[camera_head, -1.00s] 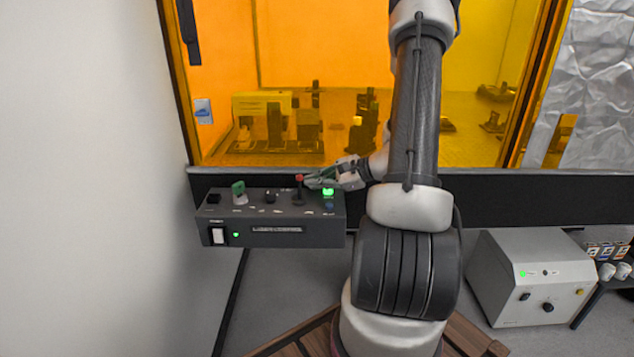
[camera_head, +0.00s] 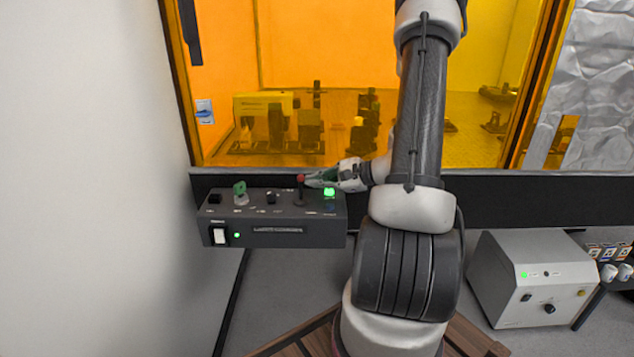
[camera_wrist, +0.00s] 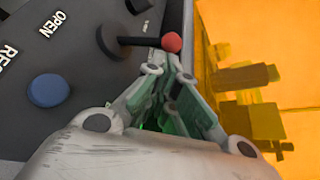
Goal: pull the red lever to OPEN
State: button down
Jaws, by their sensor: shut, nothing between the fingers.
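The red lever is a black stick with a red ball knob (camera_head: 301,178), standing on top of the dark laser control box (camera_head: 275,237). In the wrist view the knob (camera_wrist: 171,42) is just beyond my fingertips, and its black stick runs left to a round base. The OPEN label (camera_wrist: 50,24) is printed on the panel to the left of the lever's base. My gripper (camera_head: 312,181) is shut and empty, with its tips close to the right of the knob. I cannot tell whether they touch it.
A blue button (camera_wrist: 48,90) sits near the lever. A lit green button (camera_head: 329,191) and a green key (camera_head: 240,190) are on the box. The orange window (camera_head: 310,50) rises behind it. A grey unit (camera_head: 530,280) stands at the right.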

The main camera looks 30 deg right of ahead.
jog(key=s+n+t, duration=0.1)
jog(key=a+r+n+t, duration=0.1)
jog(key=n, duration=0.1)
jog(key=shift+s, duration=0.35)
jog(key=shift+s+a+r+n+t, duration=0.1)
jog(key=shift+s+a+n+t, duration=0.25)
jog(key=shift+n, duration=0.4)
jog(key=shift+s+a+r+n+t, duration=0.1)
jog(key=shift+s+a+n+t, duration=0.1)
jog(key=shift+s+n+t, duration=0.3)
jog(key=shift+s+a+n+t, duration=0.25)
jog(key=shift+n+t, duration=0.2)
jog(key=shift+n, duration=0.5)
jog(key=v, duration=1.2)
jog(key=shift+f, duration=0.15)
jog(key=shift+w+d, duration=0.1)
jog(key=shift+d, duration=0.05)
